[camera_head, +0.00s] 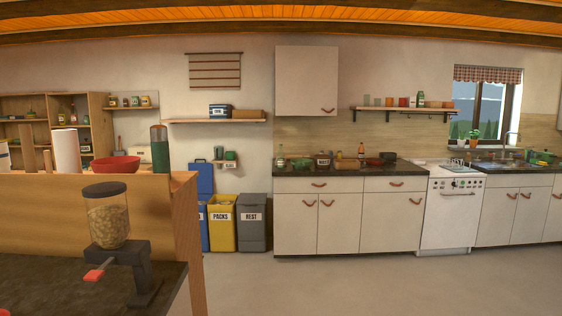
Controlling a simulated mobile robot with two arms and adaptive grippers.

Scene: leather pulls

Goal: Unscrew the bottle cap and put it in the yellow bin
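The yellow bin (221,232), labelled PACKS, stands on the floor by the wall, between a blue bin (204,230) and a grey bin. A tall dark green bottle-like object (159,155) stands upright at the right end of the wooden raised counter. A small bottle with an orange-red body (361,152) stands on the far dark worktop. A green bottle (420,99) stands on the right wall shelf. I cannot tell which bottle the task means, and caps are too small to make out. Neither of my grippers is in view.
A grain dispenser (109,222) stands on the near dark counter (50,250) at left. A red bowl (115,165) and paper roll (66,152) are on the wooden raised counter (186,185). The grey bin (252,228) adjoins the white cabinets (340,222). Floor ahead is clear.

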